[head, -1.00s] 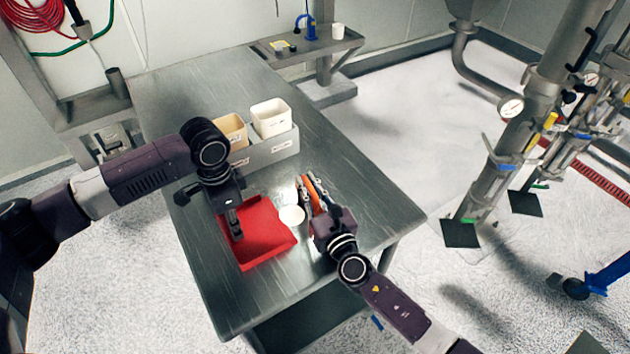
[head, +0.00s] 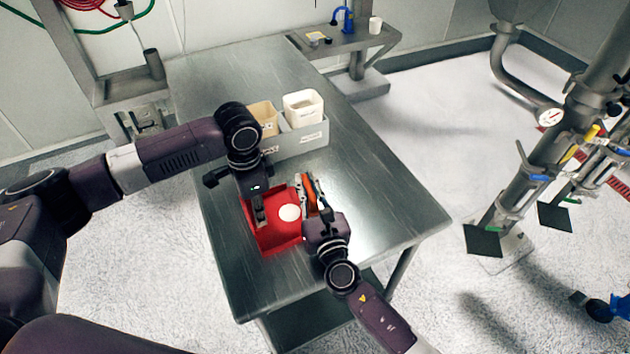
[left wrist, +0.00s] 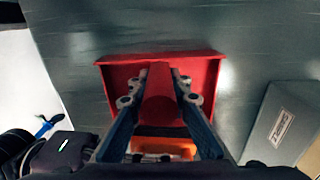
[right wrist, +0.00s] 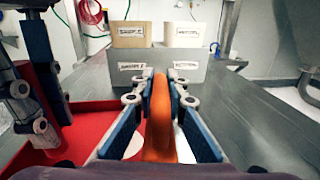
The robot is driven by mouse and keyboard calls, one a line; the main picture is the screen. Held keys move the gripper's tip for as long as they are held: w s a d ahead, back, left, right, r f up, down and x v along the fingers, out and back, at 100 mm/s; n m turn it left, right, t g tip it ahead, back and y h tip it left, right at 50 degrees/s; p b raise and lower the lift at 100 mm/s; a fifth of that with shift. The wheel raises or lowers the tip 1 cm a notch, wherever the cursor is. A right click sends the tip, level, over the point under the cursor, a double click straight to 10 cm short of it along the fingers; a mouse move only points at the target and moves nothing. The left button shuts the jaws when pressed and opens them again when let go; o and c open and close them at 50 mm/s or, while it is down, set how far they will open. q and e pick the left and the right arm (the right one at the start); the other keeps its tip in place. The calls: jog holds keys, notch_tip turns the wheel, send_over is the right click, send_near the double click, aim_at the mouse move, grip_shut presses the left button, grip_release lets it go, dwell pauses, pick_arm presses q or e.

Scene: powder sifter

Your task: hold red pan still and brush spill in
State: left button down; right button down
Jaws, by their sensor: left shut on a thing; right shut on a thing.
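The red pan (head: 282,240) lies flat on the metal table. My left gripper (head: 260,218) points down over it and is shut on its red handle, seen between the fingers in the left wrist view (left wrist: 160,95). The spill is a round white patch (head: 289,212), which shows against the pan's red at its right side. Its edges also show under the brush in the right wrist view (right wrist: 133,147); I cannot tell whether it lies fully inside the pan. My right gripper (head: 311,185) is shut on the orange brush (right wrist: 160,115), just right of the pan. The brush's lower end is hidden.
A grey holder (head: 305,140) with a tan bin (head: 264,118) and a white bin (head: 303,106) stands behind the pan. The table (head: 385,200) is bare to the right. A side shelf (head: 350,42) with a white cup is at the back.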

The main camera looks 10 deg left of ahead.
jog(key=shift+s+a, duration=0.35)
jog(key=shift+a, duration=0.25)
jog(key=shift+w+d+r, duration=0.2)
jog(key=shift+d+r, duration=0.15)
jog(key=shift+r, duration=0.4)
jog(key=shift+w+d+r, duration=0.2)
jog(key=shift+d+r, duration=0.1)
jog(key=shift+r, duration=0.5)
jog(key=shift+w+d+r, duration=0.2)
jog(key=shift+d+r, duration=0.15)
jog(key=shift+r, duration=0.4)
pick_arm(q)
jog(key=c, duration=1.7)
grip_release()
jog(key=shift+r, duration=0.15)
notch_tip(320, 180, up, 12)
jog(key=shift+f, duration=0.1)
jog(key=shift+f, duration=0.1)
pick_arm(e)
jog(key=shift+s+f, duration=0.1)
